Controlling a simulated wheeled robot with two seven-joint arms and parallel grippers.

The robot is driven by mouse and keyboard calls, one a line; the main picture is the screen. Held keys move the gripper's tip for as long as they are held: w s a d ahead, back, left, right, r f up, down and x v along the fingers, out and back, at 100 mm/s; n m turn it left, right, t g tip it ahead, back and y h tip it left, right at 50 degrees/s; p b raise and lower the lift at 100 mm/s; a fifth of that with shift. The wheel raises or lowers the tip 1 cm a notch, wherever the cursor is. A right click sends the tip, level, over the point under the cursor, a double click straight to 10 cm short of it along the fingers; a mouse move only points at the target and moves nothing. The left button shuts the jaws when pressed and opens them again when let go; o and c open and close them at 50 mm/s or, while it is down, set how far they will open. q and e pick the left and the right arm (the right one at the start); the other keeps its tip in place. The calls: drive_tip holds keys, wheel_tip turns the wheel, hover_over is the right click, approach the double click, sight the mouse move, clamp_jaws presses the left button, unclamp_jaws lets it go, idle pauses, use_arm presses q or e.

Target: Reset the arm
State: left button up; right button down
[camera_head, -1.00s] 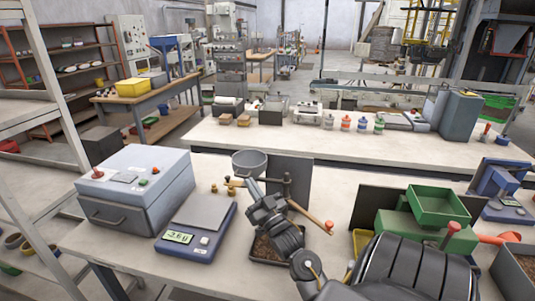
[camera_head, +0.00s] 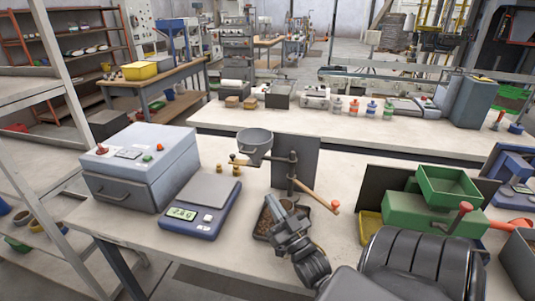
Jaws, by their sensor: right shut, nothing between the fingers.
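My right arm reaches in from the lower right. Its gripper (camera_head: 275,208) is shut and empty. It is over the small dark tray of brown pellets (camera_head: 262,228), in front of the stand that carries a grey bowl-shaped hopper (camera_head: 255,139). The stand has a wooden-handled lever (camera_head: 318,194) just right of the gripper. Whether the gripper touches the tray or the lever I cannot tell. My left gripper is not in view.
A blue scale (camera_head: 204,205) and a grey box with a red knob (camera_head: 142,168) stand to the left. A green machine with a tray (camera_head: 434,214) stands to the right. Brass weights (camera_head: 236,171) stand near the hopper. The front left bench top is clear.

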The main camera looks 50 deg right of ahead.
drive_tip(key=shift+s+a+f, duration=0.2)
drive_tip(key=shift+s, duration=0.35)
drive_tip(key=shift+r, duration=0.1)
